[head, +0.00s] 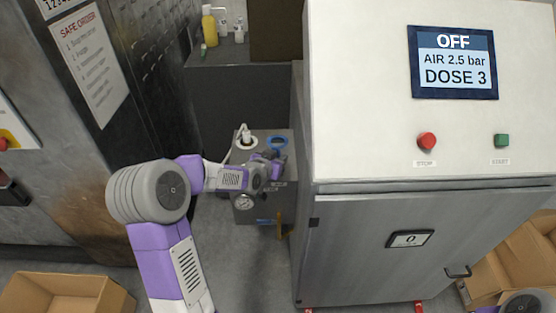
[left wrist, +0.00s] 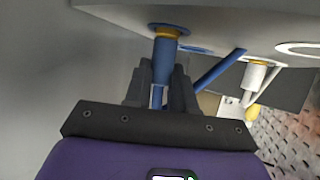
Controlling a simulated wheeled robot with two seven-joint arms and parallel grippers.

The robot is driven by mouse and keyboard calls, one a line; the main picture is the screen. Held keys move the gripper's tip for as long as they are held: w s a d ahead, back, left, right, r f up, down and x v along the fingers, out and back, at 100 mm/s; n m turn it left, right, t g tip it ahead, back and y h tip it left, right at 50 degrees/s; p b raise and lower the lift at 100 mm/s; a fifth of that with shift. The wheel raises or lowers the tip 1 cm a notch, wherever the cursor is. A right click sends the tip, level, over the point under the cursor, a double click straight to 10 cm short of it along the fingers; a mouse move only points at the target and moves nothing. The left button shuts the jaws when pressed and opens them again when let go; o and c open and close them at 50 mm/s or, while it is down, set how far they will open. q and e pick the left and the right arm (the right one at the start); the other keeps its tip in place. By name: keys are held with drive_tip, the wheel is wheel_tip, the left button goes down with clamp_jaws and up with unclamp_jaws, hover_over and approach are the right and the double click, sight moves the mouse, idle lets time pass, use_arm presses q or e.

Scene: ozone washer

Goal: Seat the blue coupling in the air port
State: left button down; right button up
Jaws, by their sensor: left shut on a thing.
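The blue coupling (left wrist: 165,58) is upright between the fingers of my left gripper (left wrist: 163,78) in the left wrist view. Its yellow-banded end meets a blue ring (left wrist: 183,27) on a pale grey face. I cannot tell how deep it sits there. In the head view my left gripper (head: 274,165) is at the grey unit (head: 279,189), close to a blue ring (head: 277,142) on its top. The coupling is hidden there by the gripper. My right gripper is out of view.
A white fitting (head: 246,134) stands in a white ring beside the blue ring. A gauge (head: 244,202) is on the unit's front. The large washer cabinet (head: 375,245) stands close on the right. A blue hose (left wrist: 220,68) runs beside the coupling.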

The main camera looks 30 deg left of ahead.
use_arm(q)
drive_tip(key=shift+f, duration=0.1)
drive_tip(key=c, duration=0.9)
unclamp_jaws()
drive_tip(key=shift+c, duration=0.2)
drive_tip(key=shift+r, duration=0.2)
drive_tip(key=p+v, duration=0.2)
drive_tip(key=v, duration=1)
drive_tip(key=shift+p, duration=0.4)
